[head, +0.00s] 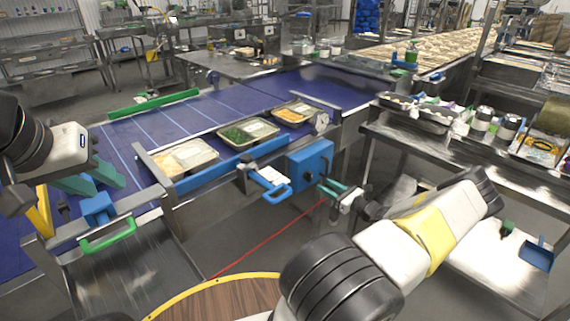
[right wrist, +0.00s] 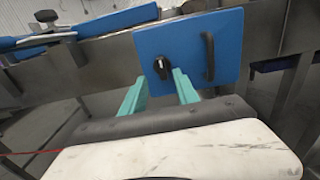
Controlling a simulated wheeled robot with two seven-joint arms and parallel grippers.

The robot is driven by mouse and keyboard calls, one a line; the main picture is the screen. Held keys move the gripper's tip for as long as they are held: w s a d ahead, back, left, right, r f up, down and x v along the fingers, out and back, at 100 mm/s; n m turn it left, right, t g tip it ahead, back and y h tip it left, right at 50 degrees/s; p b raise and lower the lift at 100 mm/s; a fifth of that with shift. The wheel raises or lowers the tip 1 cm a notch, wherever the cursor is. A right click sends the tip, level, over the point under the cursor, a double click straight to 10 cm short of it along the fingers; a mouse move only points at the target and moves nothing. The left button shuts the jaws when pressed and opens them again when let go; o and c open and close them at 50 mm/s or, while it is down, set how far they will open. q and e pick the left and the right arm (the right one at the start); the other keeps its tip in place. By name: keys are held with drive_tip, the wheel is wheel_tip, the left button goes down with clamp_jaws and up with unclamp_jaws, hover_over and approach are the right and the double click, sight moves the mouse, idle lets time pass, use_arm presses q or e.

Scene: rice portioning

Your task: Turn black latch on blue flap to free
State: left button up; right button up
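The blue flap (head: 312,156) is a square panel on the side of the conveyor frame; it fills the upper middle of the right wrist view (right wrist: 187,38). The black latch (right wrist: 161,67) is a small knob on its lower left, with a black bar handle (right wrist: 208,56) to its right. My right gripper (right wrist: 158,77) is open, its teal fingers pointing at the flap on either side of the latch, with nothing between them. It also shows just right of the flap in the head view (head: 333,187). My left gripper (head: 94,180) appears open and empty over the conveyor's left end.
Several food trays (head: 184,157) sit on the blue conveyor (head: 170,122). A blue-handled tool (head: 270,183) hangs on the frame left of the flap. A green handle (head: 108,236) is at lower left. A round wooden table (head: 225,302) is in front, and a steel side table (head: 440,145) stands at right.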

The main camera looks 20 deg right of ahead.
sight(309, 177)
drive_tip(key=x, duration=0.7)
drive_tip(key=shift+w, duration=0.45)
drive_tip(key=shift+f, duration=0.1)
clamp_jaws()
